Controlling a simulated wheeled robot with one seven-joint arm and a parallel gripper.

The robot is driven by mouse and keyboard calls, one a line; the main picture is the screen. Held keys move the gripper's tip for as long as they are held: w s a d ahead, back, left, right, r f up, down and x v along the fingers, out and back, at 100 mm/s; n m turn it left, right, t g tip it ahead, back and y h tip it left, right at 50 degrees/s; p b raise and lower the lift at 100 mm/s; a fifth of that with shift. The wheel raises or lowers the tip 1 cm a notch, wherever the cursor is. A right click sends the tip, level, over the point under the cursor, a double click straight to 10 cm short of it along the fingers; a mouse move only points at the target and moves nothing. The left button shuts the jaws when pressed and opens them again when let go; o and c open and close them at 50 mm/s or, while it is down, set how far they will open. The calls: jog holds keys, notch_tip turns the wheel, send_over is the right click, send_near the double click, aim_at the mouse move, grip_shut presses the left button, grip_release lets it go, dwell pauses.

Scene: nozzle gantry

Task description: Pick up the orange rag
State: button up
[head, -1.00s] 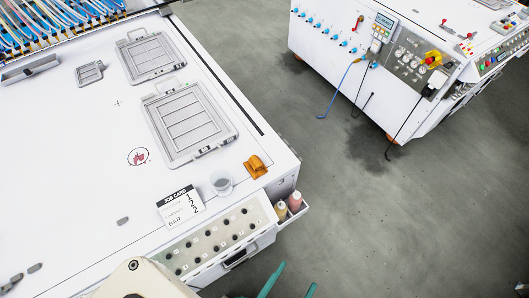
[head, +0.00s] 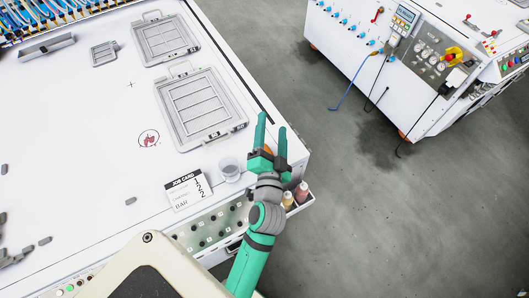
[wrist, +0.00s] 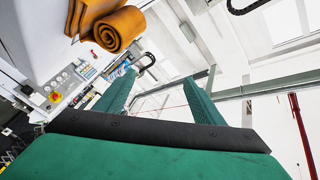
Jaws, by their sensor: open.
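The orange rag (wrist: 122,28) shows at the top left of the wrist view, with a rolled end and folded layers, lying on the white machine top. In the head view my arm and gripper cover the spot near the machine's right corner where it lies, so it is mostly hidden there. My gripper (head: 272,126) is open, its two green fingers apart and pointing away from me. In the wrist view the fingers (wrist: 158,78) have nothing between them, and the rag is off to their left, apart from them.
A clear cup (head: 230,168) and a job card (head: 188,192) lie left of my gripper. Framed grey plates (head: 198,108) lie farther back. Bottles (head: 302,190) stand in a side tray on the right. Another white machine (head: 385,65) stands across the open floor.

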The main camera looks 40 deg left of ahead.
jog(key=a+r+n+g+y, duration=0.6)
jog(key=a+r, duration=0.4)
jog(key=a, duration=0.3)
jog(key=s+a+r+n+g+h, duration=0.1)
jog(key=s+a+n+g, duration=0.5)
jog(key=n+g, duration=0.15)
jog(key=s+d+f+n+g+h, duration=0.2)
jog(key=d+f+n+g+h, duration=0.1)
jog(key=d+f+h, duration=0.4)
jog(key=w+d+h, duration=0.1)
jog(key=d+h, duration=0.2)
jog(key=d, duration=0.1)
jog(key=w+d+t+h, duration=0.1)
jog(key=w+d+h, duration=0.1)
jog(key=d, duration=0.2)
jog(key=w+d+f+h, duration=0.1)
jog(key=d+h, duration=0.2)
jog(key=d, duration=0.1)
jog(key=shift+w+d+f+t+h, duration=0.1)
jog(key=shift+w+d+t+h, duration=0.05)
jog(key=shift+w+t+h, duration=0.15)
notch_tip(320, 180, down, 4)
jog(key=shift+r+m, duration=0.2)
jog(key=shift+m, duration=0.05)
jog(key=shift+a+f, duration=0.15)
jog(key=shift+f, duration=1.5)
jog(key=shift+a+f, duration=0.1)
jog(key=shift+f, duration=1.55)
